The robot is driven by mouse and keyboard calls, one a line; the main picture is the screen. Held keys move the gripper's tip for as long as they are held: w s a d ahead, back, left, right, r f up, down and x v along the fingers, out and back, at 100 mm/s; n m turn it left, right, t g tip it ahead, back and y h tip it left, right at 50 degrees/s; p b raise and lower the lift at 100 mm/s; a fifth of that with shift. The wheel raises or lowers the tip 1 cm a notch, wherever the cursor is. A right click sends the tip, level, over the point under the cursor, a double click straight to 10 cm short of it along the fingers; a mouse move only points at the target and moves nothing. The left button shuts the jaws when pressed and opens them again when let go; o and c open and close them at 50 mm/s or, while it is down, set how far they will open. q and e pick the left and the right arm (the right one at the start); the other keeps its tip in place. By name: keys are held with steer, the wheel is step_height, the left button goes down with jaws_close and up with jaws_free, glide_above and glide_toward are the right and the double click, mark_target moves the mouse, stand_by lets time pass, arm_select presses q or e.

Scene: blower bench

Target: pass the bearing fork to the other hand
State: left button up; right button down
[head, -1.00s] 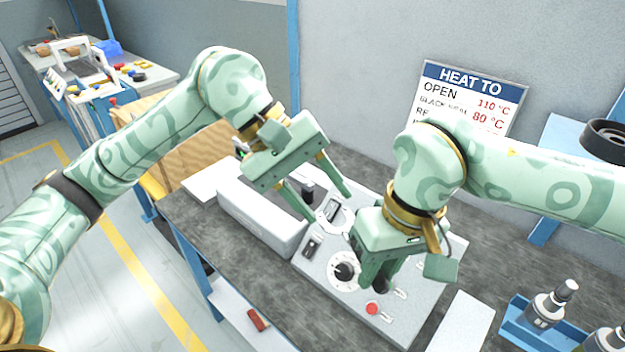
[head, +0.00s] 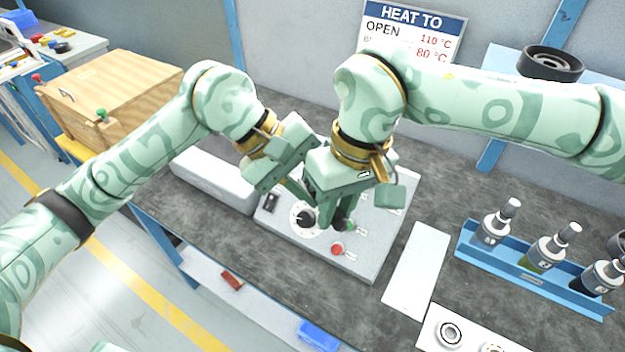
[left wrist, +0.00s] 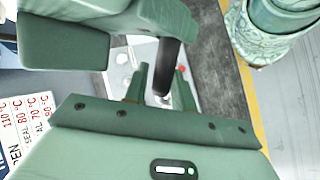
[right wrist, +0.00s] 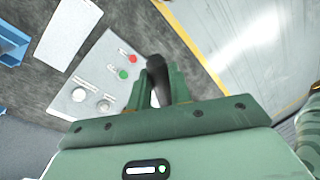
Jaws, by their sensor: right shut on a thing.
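The bearing fork shows as a dark, slim piece (right wrist: 157,78) between the fingers of my right gripper (head: 336,218), which is shut on it. In the left wrist view the dark fork (left wrist: 167,66) stands between the fingertips of my left gripper (left wrist: 162,82). The left fingers are apart, and I see a gap beside the fork. In the head view my two grippers are close together above the control panel (head: 375,235), left gripper at the left. The grippers hide most of the fork there, so its prongs cannot be made out.
The panel has a round dial (head: 306,219) and a red button (head: 337,249) below the grippers. A pale box (head: 215,180) lies left of it. A blue rack (head: 530,270) with several bottles stands at the right. A white plate (head: 415,268) lies between rack and panel.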

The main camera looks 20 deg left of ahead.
arm_select(q)
steer(key=shift+d+r, duration=0.1)
steer(key=shift+r, duration=0.05)
jaws_close()
arm_select(e)
steer(key=shift+s, duration=0.1)
steer(key=c, duration=1.2)
jaws_free()
